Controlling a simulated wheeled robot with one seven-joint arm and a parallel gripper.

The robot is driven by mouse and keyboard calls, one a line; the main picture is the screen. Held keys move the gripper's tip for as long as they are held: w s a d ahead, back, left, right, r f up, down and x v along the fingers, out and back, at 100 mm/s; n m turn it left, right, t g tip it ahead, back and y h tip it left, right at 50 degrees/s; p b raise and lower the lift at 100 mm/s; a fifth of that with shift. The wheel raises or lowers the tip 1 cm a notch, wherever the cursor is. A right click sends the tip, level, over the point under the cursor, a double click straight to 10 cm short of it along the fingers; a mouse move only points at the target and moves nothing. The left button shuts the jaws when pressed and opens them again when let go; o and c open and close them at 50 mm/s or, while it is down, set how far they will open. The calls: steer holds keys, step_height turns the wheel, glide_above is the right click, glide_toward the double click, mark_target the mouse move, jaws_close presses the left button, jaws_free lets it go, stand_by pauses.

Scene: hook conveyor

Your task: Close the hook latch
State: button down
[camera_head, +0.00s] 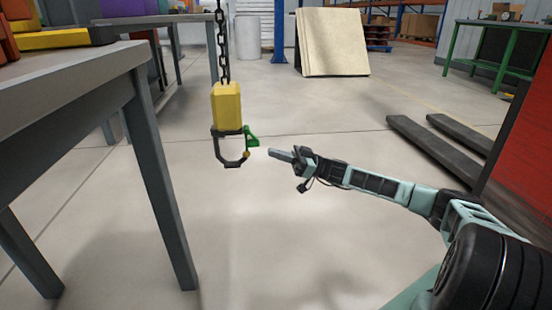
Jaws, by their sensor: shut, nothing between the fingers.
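A yellow hook block (227,105) hangs on a dark chain (223,45) left of the picture's middle. Below it hangs a dark hook (233,163), curved and opening on its right side. A green latch (251,137) sits at the hook's upper right and sticks out to the right, away from the hook's mouth, so the latch looks open. A small orange-yellow tip (246,154) shows at the hook's end. My gripper (272,152) is shut and empty. It points left, just right of the latch and slightly lower in the picture, with a small visible gap between them.
A grey table (75,85) stands at the left, its leg near the hook's left side. Dark forklift-like forks (430,150) lie at the right beside a red body (525,140). A pale board (332,42) leans at the back. The floor beneath the hook is clear.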

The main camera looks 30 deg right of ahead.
step_height(320, 180, down, 10)
steer(key=d+b, duration=0.2)
steer(key=b, duration=0.5)
steer(key=shift+s+r, duration=0.15)
steer(key=shift+s, duration=0.2)
steer(key=shift+a, duration=0.1)
